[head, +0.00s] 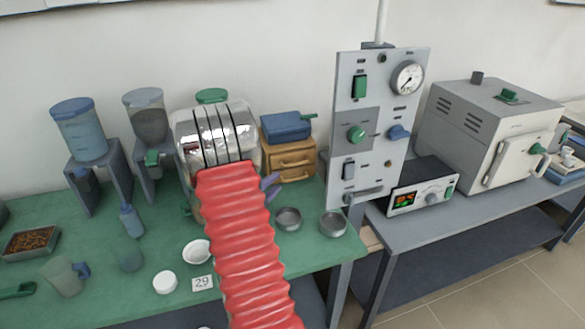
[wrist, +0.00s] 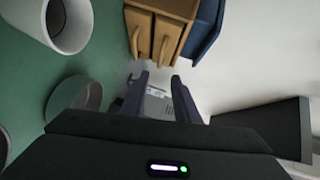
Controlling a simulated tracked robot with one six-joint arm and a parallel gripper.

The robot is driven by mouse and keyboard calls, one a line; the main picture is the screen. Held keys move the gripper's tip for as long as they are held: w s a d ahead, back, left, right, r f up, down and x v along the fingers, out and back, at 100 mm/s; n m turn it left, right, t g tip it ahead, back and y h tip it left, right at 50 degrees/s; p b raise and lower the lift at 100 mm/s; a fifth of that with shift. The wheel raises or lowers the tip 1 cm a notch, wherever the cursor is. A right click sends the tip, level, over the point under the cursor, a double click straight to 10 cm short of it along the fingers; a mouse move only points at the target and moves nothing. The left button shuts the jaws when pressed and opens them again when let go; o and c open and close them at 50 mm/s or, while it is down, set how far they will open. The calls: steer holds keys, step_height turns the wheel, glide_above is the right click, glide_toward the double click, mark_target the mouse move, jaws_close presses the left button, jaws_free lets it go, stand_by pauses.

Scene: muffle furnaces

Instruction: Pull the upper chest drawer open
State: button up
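The small wooden chest (head: 290,158) stands on the green table with a blue box on top. Its two drawers look shut. In the wrist view the chest appears turned on its side: the upper drawer (wrist: 167,40) is the one nearer the blue box, the lower drawer (wrist: 139,32) is to its left. Each has a small wooden handle. My gripper (wrist: 160,88) is open and empty, its two fingers apart, with the chest beyond the fingertips and no contact visible. In the head view my red-sleeved arm hides most of the gripper; a purplish finger (head: 270,184) shows beside the chest.
The blue box (head: 286,126) has a green handle. Two grey bowls (head: 289,219) (head: 333,224) stand in front of the chest. The control panel (head: 375,125) rises to the right. Dispensers (head: 80,128) and a white bowl (head: 196,252) are to the left.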

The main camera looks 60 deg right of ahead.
stand_by(0.3)
steer(key=d+f, duration=0.2)
steer(key=d, duration=1.1)
steer(key=shift+d, duration=0.3)
jaws_close()
steer(key=shift+s, duration=0.1)
